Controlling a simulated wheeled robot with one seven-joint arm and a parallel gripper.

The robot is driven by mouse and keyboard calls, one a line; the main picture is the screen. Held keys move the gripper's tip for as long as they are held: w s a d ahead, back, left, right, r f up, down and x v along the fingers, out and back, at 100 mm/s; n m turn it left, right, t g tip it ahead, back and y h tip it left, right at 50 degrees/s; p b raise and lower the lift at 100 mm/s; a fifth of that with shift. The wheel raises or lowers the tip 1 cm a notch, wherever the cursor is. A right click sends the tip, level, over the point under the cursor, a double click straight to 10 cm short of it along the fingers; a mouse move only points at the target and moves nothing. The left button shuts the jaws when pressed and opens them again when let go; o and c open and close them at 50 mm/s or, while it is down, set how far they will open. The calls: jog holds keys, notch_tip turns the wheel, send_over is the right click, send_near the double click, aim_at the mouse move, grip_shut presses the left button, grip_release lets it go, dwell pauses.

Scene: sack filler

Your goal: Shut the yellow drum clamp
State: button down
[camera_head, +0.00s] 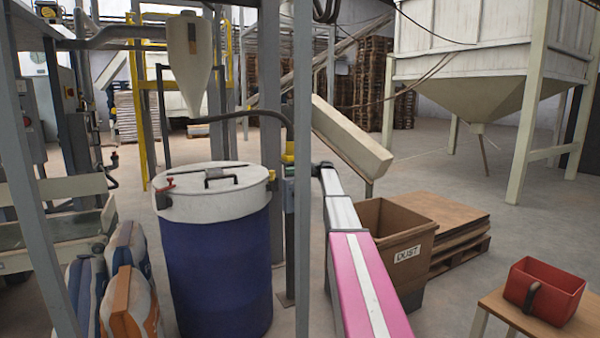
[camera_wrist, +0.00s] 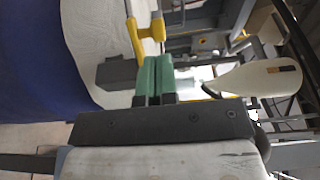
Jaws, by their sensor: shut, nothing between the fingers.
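The yellow drum clamp (camera_head: 271,175) is on the right rim of the blue drum (camera_head: 220,265). In the wrist view the yellow clamp (camera_wrist: 135,42) shows at the edge of the white drum top (camera_wrist: 85,45), close to my fingertips. My gripper (camera_wrist: 153,58) has green fingers pressed together with nothing between them. Its tips are at or very near the yellow clamp; I cannot tell if they touch. In the head view a grey post hides most of my gripper. I cannot tell how far the clamp's lever stands open.
A red clamp (camera_head: 163,193) is on the drum's left rim. A grey post (camera_head: 302,130) stands just right of the drum. A cardboard dust bin (camera_head: 395,235) stands to the right.

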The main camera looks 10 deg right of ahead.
aim_at(272, 173)
jog(key=shift+w+a, duration=0.1)
jog(key=shift+a, duration=2.35)
jog(key=shift+a, duration=0.1)
